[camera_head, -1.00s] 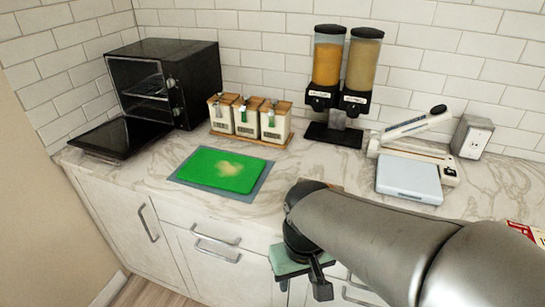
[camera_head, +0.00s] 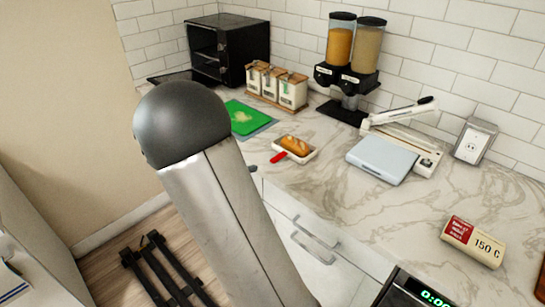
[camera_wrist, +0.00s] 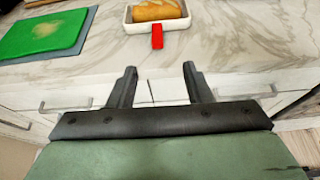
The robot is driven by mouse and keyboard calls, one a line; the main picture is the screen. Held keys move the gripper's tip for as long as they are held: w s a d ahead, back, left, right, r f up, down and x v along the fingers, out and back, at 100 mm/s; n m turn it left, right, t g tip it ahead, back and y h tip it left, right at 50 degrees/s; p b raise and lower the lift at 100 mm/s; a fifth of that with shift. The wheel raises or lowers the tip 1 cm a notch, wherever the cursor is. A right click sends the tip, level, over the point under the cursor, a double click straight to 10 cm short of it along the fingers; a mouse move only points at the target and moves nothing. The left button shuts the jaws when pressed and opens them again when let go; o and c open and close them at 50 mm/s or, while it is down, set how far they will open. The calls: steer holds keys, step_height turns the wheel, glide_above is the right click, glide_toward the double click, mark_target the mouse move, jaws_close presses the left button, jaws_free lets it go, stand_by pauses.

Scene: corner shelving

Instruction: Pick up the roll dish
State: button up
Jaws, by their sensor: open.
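The roll dish (camera_head: 305,154) is a small white dish with a red handle and a golden-brown bread roll (camera_head: 296,145) in it. It rests on the marble counter near the front edge. In the wrist view the dish (camera_wrist: 178,25) is at the top centre, its red handle (camera_wrist: 157,37) pointing toward my gripper. My gripper (camera_wrist: 159,73) is open and empty, its two fingers apart, short of the counter's front edge and the dish. In the head view my arm fills the lower left and my gripper is hidden.
A green cutting board (camera_head: 240,117) lies left of the dish. A toaster oven (camera_head: 228,48), canisters (camera_head: 277,84) and a dispenser (camera_head: 347,58) stand behind. A pale blue-grey flat device (camera_head: 381,160) is to the right. Drawer handles (camera_head: 313,249) stick out below the counter.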

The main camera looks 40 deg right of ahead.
steer(key=p, duration=0.2)
glide_toward(279, 155)
steer(key=x, duration=0.3)
steer(key=shift+s+d+f, duration=0.1)
steer(key=shift+d+f, duration=0.1)
steer(key=shift+p+x, duration=0.9)
steer(key=shift+x, duration=2.15)
jaws_close()
